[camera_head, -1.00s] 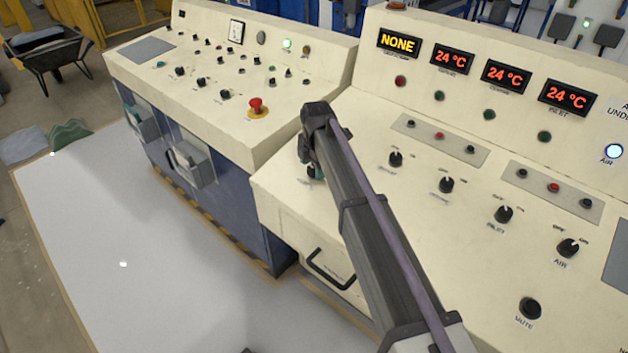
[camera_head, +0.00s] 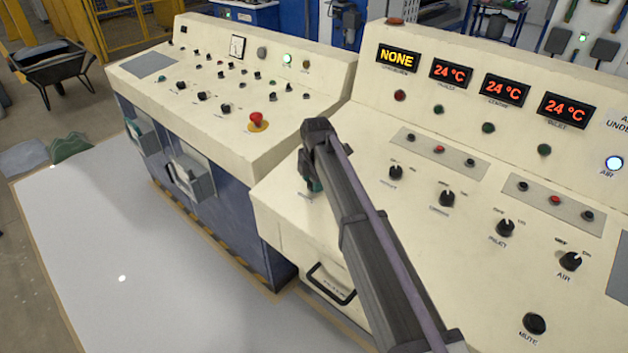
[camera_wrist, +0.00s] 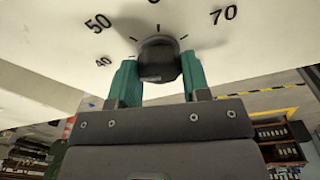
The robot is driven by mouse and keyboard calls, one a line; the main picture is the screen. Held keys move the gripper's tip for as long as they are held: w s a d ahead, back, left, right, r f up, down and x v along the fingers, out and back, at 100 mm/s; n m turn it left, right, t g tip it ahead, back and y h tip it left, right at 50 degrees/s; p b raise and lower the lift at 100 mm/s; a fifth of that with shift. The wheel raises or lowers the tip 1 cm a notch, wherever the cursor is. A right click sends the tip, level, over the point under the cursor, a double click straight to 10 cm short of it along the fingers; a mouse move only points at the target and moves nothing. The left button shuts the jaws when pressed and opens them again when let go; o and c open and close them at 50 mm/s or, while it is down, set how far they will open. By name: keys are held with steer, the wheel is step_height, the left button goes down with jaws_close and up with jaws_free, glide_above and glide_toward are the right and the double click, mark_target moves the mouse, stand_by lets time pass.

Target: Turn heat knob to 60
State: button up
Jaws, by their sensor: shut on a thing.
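The black heat knob (camera_wrist: 158,60) sits on the cream panel in the wrist view. Around it the dial shows 40, 50 and 70, with part of a number cut off at the top edge between 50 and 70. Where the knob points is not clear. The two green fingers of my gripper (camera_wrist: 160,80) are on either side of the knob, shut on it. In the head view my gripper (camera_head: 312,184) is at the left front of the right console (camera_head: 270,205), and the knob is hidden there by the fingers and arm.
Displays read NONE (camera_head: 398,57) and 24 °C (camera_head: 451,73) on several others. Other black knobs (camera_head: 447,198) stand to the right of my arm. A red emergency button (camera_head: 257,120) is on the left console. A drawer handle (camera_head: 330,284) sticks out below.

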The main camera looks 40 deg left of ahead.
steer(key=shift+m, duration=0.3)
steer(key=m, duration=0.4)
steer(key=shift+s+d+t+y, duration=0.1)
steer(key=shift+d+t+y, duration=0.05)
steer(key=shift+t+y, duration=0.2)
steer(key=m+t, duration=0.1)
steer(key=m, duration=0.4)
steer(key=shift+y+b, duration=0.3)
steer(key=shift+y, duration=0.05)
steer(key=m+t, duration=0.1)
steer(key=m, duration=0.4)
steer(key=shift+s, duration=0.15)
steer(key=m+t, duration=0.1)
steer(key=m, duration=0.3)
steer(key=shift+m+b, duration=0.4)
